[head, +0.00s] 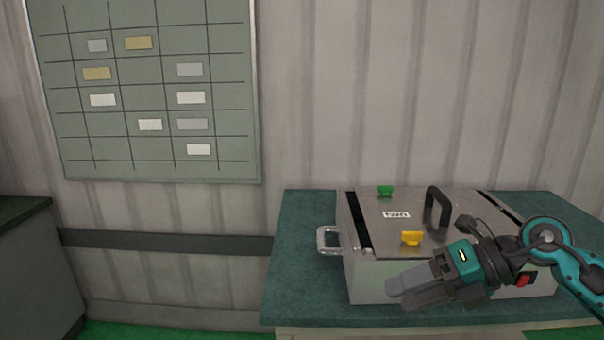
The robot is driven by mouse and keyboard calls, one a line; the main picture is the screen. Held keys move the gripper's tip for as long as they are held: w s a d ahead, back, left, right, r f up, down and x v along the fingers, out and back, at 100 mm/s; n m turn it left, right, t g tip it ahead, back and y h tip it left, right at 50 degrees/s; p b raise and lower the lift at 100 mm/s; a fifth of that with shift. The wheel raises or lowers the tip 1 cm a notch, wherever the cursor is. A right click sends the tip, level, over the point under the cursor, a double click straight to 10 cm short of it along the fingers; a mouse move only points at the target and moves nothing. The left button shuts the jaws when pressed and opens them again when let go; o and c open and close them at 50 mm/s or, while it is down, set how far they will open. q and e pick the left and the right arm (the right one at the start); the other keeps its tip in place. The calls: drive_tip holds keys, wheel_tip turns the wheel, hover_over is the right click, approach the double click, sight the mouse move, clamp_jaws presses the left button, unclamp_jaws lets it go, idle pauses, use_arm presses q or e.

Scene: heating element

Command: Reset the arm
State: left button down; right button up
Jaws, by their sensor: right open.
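My right gripper (404,293) comes in from the right on its teal and black arm. It is in front of the metal box and empty, with its fingers pointing left. The metal box (365,277) stands on a green-topped table and has a flat lid with a black handle (437,207). A red switch (524,279) shows on the front face at the right. The gripper hides part of the box's front. My left gripper is not in view.
The green tabletop (298,265) is bare to the left of the box. A metal side handle (327,240) sticks out from the box's left. A grey cabinet (28,265) stands at the far left. A board with cards (150,90) hangs on the corrugated wall.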

drive_tip(key=s+a+m+t+y, duration=0.2)
drive_tip(key=a+m+y, duration=0.2)
drive_tip(key=a+y, duration=0.25)
drive_tip(key=s+d+f+m+t+h, duration=0.1)
drive_tip(key=d+f+m+t+h, duration=0.1)
drive_tip(key=f+m+t+h, duration=0.75)
drive_tip(key=s+d+f+m+t+h, duration=0.1)
drive_tip(key=d+f+m+t+h, duration=0.15)
drive_tip(key=f+m, duration=0.85)
drive_tip(key=s+f+m+g+h, duration=0.3)
drive_tip(key=s+f+m+g, duration=0.3)
drive_tip(key=s+f+m, duration=0.2)
drive_tip(key=s+m, duration=0.2)
drive_tip(key=shift+s+a+f, duration=0.15)
drive_tip(key=shift+s+a, duration=0.05)
drive_tip(key=shift+s, duration=0.1)
